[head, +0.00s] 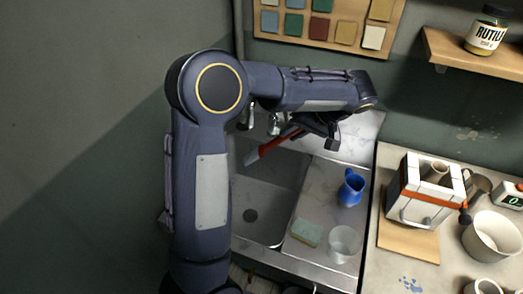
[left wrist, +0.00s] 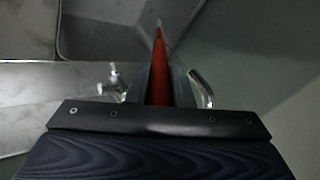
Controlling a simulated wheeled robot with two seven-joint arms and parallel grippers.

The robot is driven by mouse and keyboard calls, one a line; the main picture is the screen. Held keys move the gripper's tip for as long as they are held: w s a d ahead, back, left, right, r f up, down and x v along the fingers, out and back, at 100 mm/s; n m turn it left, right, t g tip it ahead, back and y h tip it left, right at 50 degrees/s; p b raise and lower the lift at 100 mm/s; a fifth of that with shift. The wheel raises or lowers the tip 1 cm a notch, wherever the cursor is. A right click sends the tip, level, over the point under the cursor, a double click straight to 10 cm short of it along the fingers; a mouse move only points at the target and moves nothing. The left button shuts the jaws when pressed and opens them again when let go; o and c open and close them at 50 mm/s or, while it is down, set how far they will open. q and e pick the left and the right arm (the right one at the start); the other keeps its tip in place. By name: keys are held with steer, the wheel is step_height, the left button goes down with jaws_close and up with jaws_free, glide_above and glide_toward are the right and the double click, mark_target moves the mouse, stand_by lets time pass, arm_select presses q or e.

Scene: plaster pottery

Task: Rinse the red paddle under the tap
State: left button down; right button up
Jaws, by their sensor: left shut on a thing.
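My left gripper (head: 318,128) is shut on the red paddle (head: 277,143), holding it tilted above the sink. The paddle's pale end (head: 251,157) points down and left over the basin (head: 262,195). In the left wrist view the red paddle (left wrist: 159,75) runs away from me between the fingers. The metal tap (head: 274,124) is at the back of the sink, close to the paddle, partly hidden by my arm. I cannot make out running water. My right gripper is not in view.
A wall is close on the left.

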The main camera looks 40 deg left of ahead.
arm_select(q)
steer(key=shift+w+d, duration=0.35)
steer(key=shift+w, duration=0.05)
steer(key=shift+s+a, duration=0.1)
steer(key=shift+s, duration=0.05)
steer(key=shift+s+a+b, duration=0.3)
steer(key=shift+w+d, duration=0.15)
stand_by(0.3)
steer(key=shift+w+d, duration=0.25)
steer(key=shift+w, duration=0.05)
steer(key=shift+s+a, duration=0.1)
